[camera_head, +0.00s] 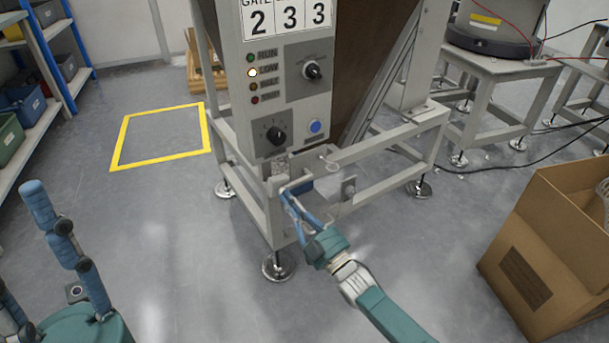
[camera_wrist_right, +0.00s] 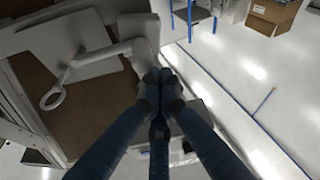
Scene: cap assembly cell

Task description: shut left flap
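The open cardboard box (camera_head: 540,262) stands on the floor at the right; it also shows at the top of the right wrist view (camera_wrist_right: 272,14). I cannot tell which part is the left flap. My right gripper (camera_head: 291,188) is at the machine's low front frame, beside a grey arm with a ring (camera_head: 333,167). In the wrist view its fingertips (camera_wrist_right: 160,76) meet against the end of the grey arm (camera_wrist_right: 100,56); nothing shows between them. My left gripper (camera_head: 35,245) is at the lower left, fingers spread, empty, far from the box.
A machine (camera_head: 285,80) with knobs, lamps and the number 233 stands in the middle on a grey frame. A blue shelf (camera_head: 40,60) with bins is at the left. A metal bench (camera_head: 505,75) with cables is behind the box. The yellow-marked floor square (camera_head: 160,135) is clear.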

